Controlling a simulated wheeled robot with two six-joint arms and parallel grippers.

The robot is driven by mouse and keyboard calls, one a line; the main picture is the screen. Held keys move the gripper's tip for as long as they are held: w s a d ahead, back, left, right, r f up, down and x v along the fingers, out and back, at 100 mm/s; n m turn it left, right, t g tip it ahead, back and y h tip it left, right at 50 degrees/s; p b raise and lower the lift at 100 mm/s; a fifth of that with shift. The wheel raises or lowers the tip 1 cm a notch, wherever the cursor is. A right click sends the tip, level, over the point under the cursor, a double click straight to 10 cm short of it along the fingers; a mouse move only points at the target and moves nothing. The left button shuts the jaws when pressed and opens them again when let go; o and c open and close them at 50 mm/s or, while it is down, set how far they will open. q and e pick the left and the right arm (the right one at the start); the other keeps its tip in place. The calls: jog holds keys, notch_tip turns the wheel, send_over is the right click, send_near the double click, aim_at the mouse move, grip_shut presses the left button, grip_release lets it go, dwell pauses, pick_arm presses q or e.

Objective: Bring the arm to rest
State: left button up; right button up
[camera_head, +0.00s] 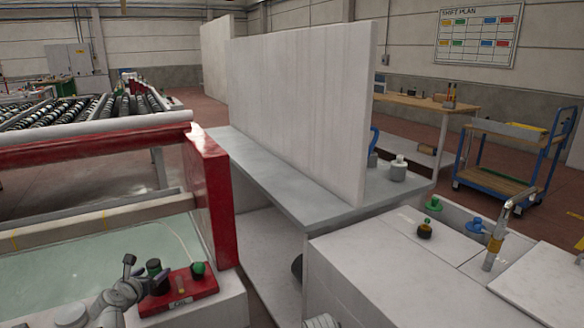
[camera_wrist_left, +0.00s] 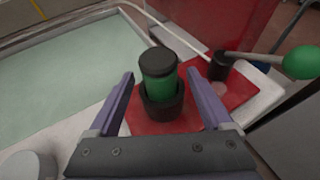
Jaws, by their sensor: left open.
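My left gripper (camera_head: 134,272) is at the lower left of the head view, beside a red plate (camera_head: 182,292) on the edge of a machine. In the left wrist view its two purple-grey fingers (camera_wrist_left: 160,82) are spread apart. A green bottle with a dark cap (camera_wrist_left: 157,72) stands upright in a black cup on the red plate, in line with the gap between the fingers. The fingers appear clear of it on both sides. My right gripper is not seen.
A green-knobbed lever (camera_wrist_left: 300,62) stands by the bottle. A red machine post (camera_head: 208,190) rises behind the plate, and a water basin (camera_head: 80,262) lies left. White panels (camera_head: 300,105) stand on a grey bench.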

pick_arm(q)
jog(key=b+x, duration=0.1)
jog(key=x, duration=0.3)
jog(key=shift+w+f, duration=0.25)
jog(key=shift+w, duration=0.1)
jog(key=shift+w+f+b, duration=0.15)
jog(key=shift+f+b, duration=0.05)
jog(key=shift+b, duration=0.2)
jog(key=shift+r, duration=0.15)
